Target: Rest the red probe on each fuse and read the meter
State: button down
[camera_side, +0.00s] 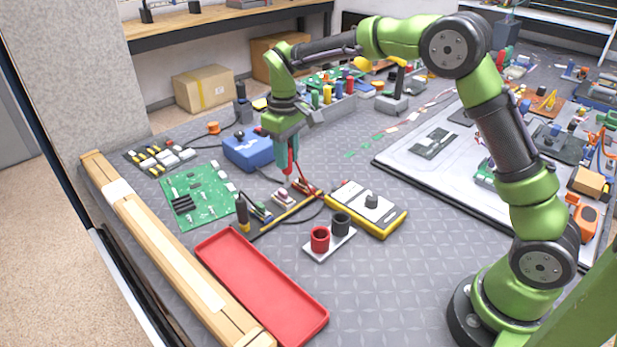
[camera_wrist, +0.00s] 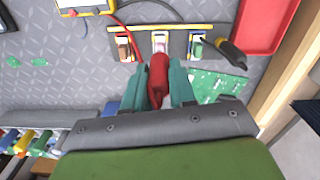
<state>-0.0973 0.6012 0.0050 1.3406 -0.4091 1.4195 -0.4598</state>
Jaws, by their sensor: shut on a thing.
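My gripper (camera_side: 288,152) points down with its teal fingers shut on the red probe (camera_wrist: 159,80). The red probe also shows in the side view (camera_side: 291,165), tip down, with a red lead. A dark fuse strip with a yellow edge (camera_wrist: 178,27) carries three fuses: a brownish one (camera_wrist: 124,47), a pale pink one (camera_wrist: 160,41) and a green one (camera_wrist: 197,45). The probe tip is close to the middle, pink fuse; I cannot tell whether they touch. The black probe (camera_side: 242,214) stands at the strip's near end. The yellow meter (camera_side: 366,208) lies right of the strip; its reading is not legible.
A holder with red and black cups (camera_side: 320,240) stands before the meter. A red tray (camera_side: 262,288) lies at the front, a green circuit board (camera_side: 198,197) at the left. Mat around the tray's right side is clear.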

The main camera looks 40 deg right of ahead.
dwell(0.5)
jog(key=r, duration=0.1)
send_over(266, 214)
jog(key=shift+s, duration=0.1)
jog(key=shift+f, duration=2.8)
jog(key=shift+f, duration=0.7)
notch_tip(266, 214, up, 6)
dwell(0.7)
